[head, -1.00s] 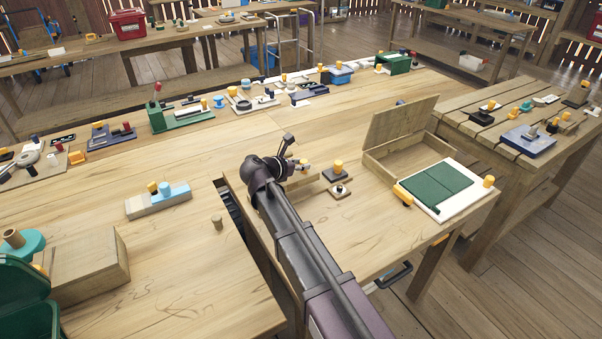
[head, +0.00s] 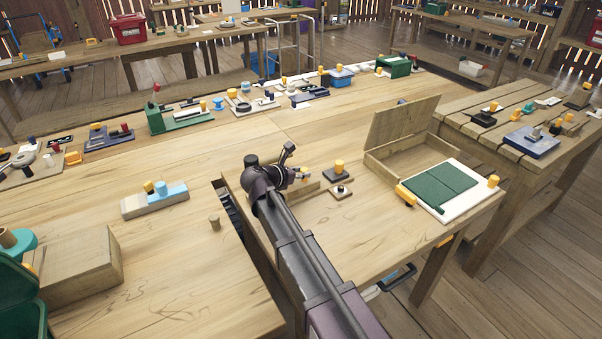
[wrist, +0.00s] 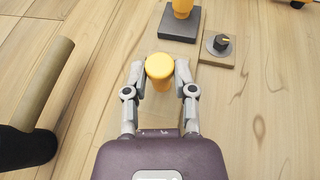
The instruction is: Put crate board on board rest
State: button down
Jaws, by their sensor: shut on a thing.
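My gripper (wrist: 160,78) is shut on a yellow knob (wrist: 159,67), with one finger on each side of it. In the head view my gripper (head: 303,176) is low over the bench, left of a dark block with a yellow knob (head: 337,174). A pale wooden strip (head: 306,189) shows just behind and below it. An open wooden box (head: 410,150) with a raised lid stands to the right. I cannot tell which piece is the crate board or the board rest.
A white panel with green plates (head: 437,191) and yellow knobs lies at the bench's right edge. A small square plate with a black knob (head: 341,192) is close right of my gripper. A wooden peg (head: 214,223) stands left.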

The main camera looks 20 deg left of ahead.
jog(key=shift+c, duration=2.2)
grip_release()
jog(key=shift+r, duration=0.15)
jog(key=shift+s+a+r+p, duration=0.15)
jog(key=shift+s+p, duration=0.1)
jog(key=shift+p, duration=0.15)
jog(key=p+v, duration=0.4)
jog(key=v, duration=0.7)
jog(key=shift+s+a+r, duration=0.1)
